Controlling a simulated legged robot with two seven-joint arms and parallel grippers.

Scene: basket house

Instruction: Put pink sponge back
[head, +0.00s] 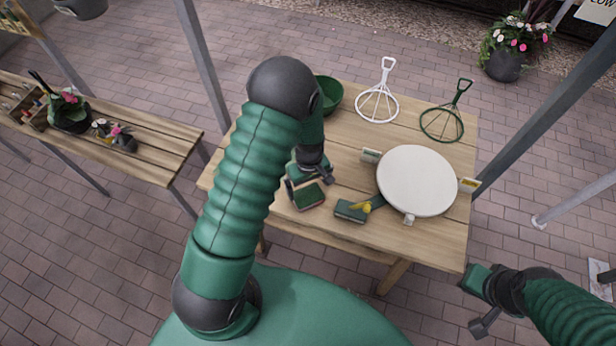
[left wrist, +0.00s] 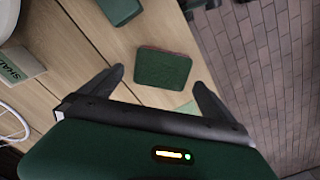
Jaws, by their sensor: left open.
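A small block with a dark green top and a thin reddish-pink edge, the pink sponge (head: 309,197), lies flat near the front edge of the wooden table. It also shows in the left wrist view (left wrist: 163,66). My left gripper (head: 310,184) is open and points down at the sponge. In the left wrist view its fingertips (left wrist: 158,77) stand on either side of the sponge's near part, with visible gaps and nothing held.
On the table (head: 430,232), a second green block (head: 351,211) with a yellow thing beside it lies right of the sponge. A round white disc (head: 416,180) with tags stands further right. A green bowl (head: 328,94), a white wire frame (head: 378,106) and a green one (head: 442,124) are behind.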

